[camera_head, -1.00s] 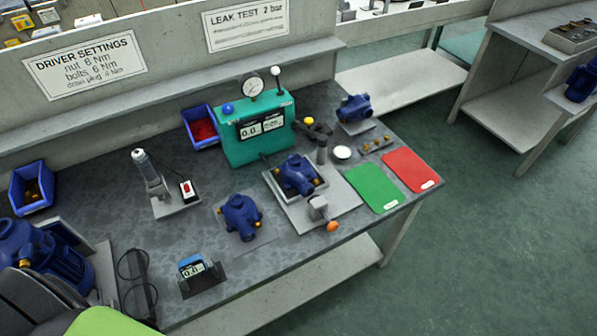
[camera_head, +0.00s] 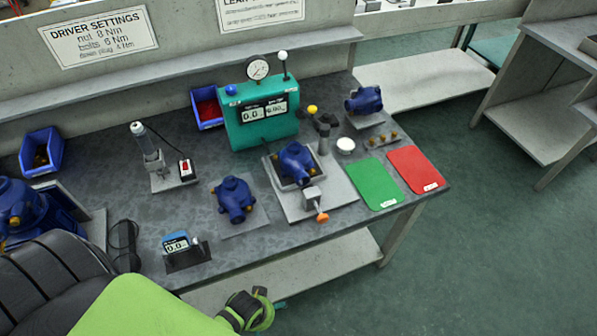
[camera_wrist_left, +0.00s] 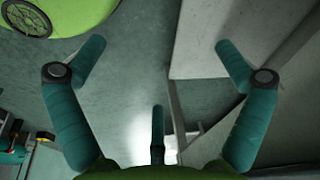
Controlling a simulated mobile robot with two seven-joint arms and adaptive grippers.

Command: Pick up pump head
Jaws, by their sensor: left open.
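Several blue pump castings are on the bench, and I cannot tell for sure which one the task means. One blue pump head (camera_head: 235,198) sits on a thin grey plate left of centre. A second pump head (camera_head: 296,163) sits in a grey clamp fixture (camera_head: 335,198) with an orange-tipped handle. A third (camera_head: 363,100) stands on a block at the back right. My left gripper (camera_wrist_left: 160,55) is open and empty, its teal fingers spread over the floor and a grey edge. In the head view only a teal bit of it shows, below the bench front.
A teal leak tester (camera_head: 262,115) with a gauge stands behind the fixture. Green (camera_head: 373,183) and red (camera_head: 415,168) mats lie at the right. A small blue meter (camera_head: 182,248), a driver stand (camera_head: 153,165) and part bins (camera_head: 41,153) occupy the left. The bench front edge lies above my left wrist.

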